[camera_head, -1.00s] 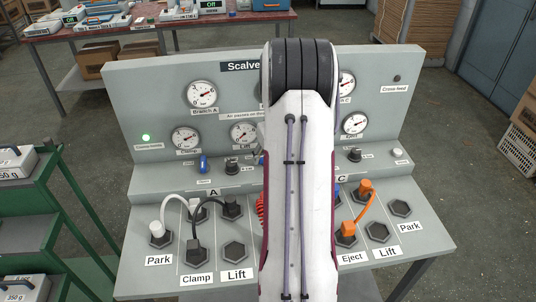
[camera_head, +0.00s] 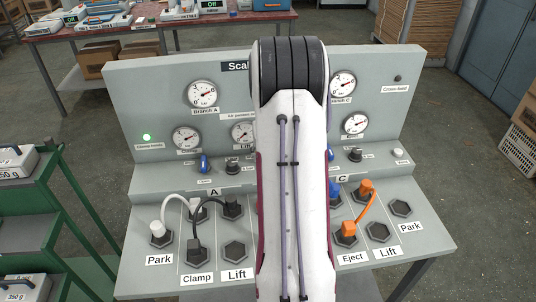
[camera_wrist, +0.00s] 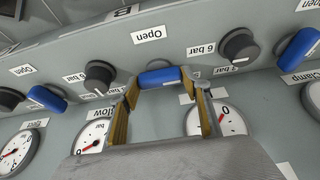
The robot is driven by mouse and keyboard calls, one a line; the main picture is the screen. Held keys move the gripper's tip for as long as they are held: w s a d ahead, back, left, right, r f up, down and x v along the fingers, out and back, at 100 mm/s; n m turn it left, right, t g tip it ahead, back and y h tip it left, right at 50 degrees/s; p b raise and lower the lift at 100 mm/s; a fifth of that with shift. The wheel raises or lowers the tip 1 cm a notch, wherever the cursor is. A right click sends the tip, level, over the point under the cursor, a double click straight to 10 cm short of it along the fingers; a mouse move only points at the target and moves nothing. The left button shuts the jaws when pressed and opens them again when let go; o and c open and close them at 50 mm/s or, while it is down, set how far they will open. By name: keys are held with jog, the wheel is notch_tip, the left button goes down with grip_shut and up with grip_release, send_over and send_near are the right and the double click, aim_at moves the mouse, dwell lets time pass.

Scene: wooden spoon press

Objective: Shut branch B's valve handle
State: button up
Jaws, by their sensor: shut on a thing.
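Branch B's valve handle (camera_wrist: 160,77) is a blue bar in the middle of the wrist view, which shows the panel upside down. An "Open" label (camera_wrist: 148,35) and the letter B (camera_wrist: 122,12) sit above it in that picture. My gripper (camera_wrist: 162,88) is shut on the handle, with one finger at each end of the bar. The handle lies nearly level in the wrist view. A small label beside it is partly hidden by the right finger. In the head view my arm hides the handle and gripper.
Black knobs (camera_wrist: 100,74) and (camera_wrist: 239,45) flank the handle. Blue handles of neighbouring branches (camera_wrist: 47,98) and (camera_wrist: 300,48) stand further out. Gauges (camera_wrist: 93,136) lie close to the fingers. In the head view, hoses (camera_head: 350,215) and sockets cover the sloping deck.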

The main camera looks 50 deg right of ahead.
dwell(0.5)
jog(key=o, duration=0.8)
jog(key=shift+r, duration=0.1)
jog(key=shift+v, duration=5.95)
jog(key=shift+a, duration=0.1)
